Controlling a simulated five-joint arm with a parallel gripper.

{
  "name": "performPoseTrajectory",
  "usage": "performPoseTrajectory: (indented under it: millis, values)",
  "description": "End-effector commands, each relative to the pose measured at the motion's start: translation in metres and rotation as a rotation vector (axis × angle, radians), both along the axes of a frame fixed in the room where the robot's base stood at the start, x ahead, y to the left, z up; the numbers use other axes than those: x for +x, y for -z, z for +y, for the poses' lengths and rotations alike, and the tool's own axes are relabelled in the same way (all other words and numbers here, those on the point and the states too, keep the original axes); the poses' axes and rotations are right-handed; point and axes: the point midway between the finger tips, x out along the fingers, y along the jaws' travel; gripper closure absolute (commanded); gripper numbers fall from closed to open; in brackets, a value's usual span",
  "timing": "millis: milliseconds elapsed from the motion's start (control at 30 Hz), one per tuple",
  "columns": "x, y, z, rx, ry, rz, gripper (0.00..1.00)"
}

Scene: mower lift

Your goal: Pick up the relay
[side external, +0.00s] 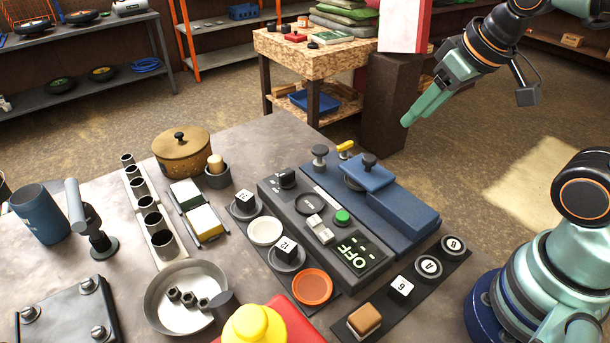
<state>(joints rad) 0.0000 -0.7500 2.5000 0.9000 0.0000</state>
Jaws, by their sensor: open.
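I cannot tell for sure which part is the relay. Two small dark cubes with white marks like "12" sit on round pads on a dark strip: one at the far end (243,198), one nearer the middle (286,248). A white cube with a dark digit (402,285) and a brown block (365,319) sit on another dark strip at the right. My gripper (408,117) is green, open and empty. It is raised beyond the table's right side, high and away from all these parts.
A dark control box with a green "OFF" display (356,257) and a blue unit (400,212) stand mid-table. A brown lidded pot (180,155), a row of dark cups (150,218), a pan with nuts (165,305) and a yellow knob (252,325) crowd the left and front.

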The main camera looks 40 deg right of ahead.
Motion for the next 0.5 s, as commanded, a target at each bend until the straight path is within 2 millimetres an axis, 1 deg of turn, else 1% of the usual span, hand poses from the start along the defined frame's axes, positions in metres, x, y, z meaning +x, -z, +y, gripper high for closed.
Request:
performPoseTrajectory:
  millis: [100,133,167,200,500]
  values:
    - [0.0,0.0,0.0,0.0,0.0,0.0,0.5]
    - [0.0,0.0,0.0,0.0,0.0,0.0,0.42]
    - [0.0,0.0,0.0,0.0,0.0,0.0,0.31]
    - [0.0,0.0,0.0,0.0,0.0,0.0,0.22]
    - [0.0005,-0.0001,0.0007,-0.002,-0.007,0.002,0.22]
